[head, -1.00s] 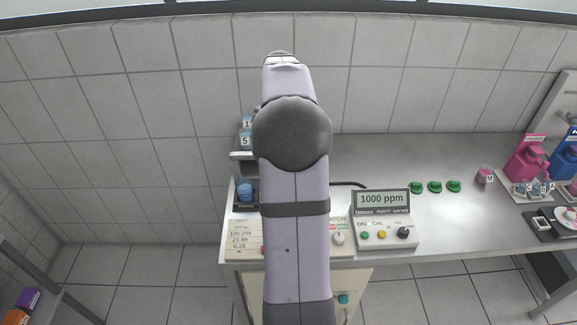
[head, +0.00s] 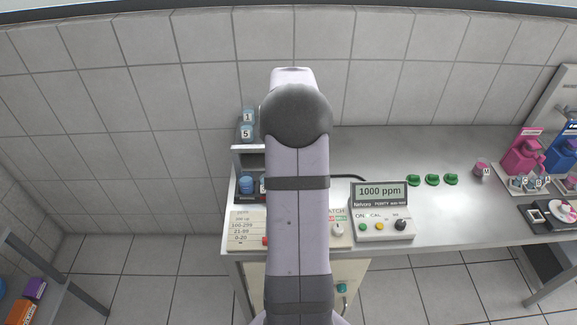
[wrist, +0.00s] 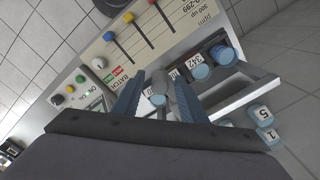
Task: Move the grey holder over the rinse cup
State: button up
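My gripper (wrist: 158,78) shows in the wrist view as two blue ridged fingers standing apart with a gap between them. A small grey cylinder (wrist: 160,82) with a pale blue end and a white label shows in that gap. I cannot tell whether it is the grey holder, and no finger clearly touches it. In the head view my arm covers the middle of the bench and the gripper is hidden. A blue cup (head: 246,185) stands left of the arm. I cannot tell whether it is the rinse cup.
A meter reading 1000 ppm (head: 381,191) stands right of my arm. A panel with sliders (wrist: 135,40) and blue-capped labelled containers (wrist: 208,60) show in the wrist view. Cups marked 1 (head: 248,115) and 5 (head: 246,133) stand at the back left.

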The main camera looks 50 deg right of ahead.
jog(key=shift+f, duration=0.3)
grip_shut()
jog(key=w+a+p, duration=0.1)
jog(key=w+a, duration=0.9)
jog(key=shift+w+p, duration=0.15)
jog(key=shift+p, duration=0.2)
jog(key=shift+a+r, duration=0.1)
grip_release()
jog(key=shift+w+a, duration=0.1)
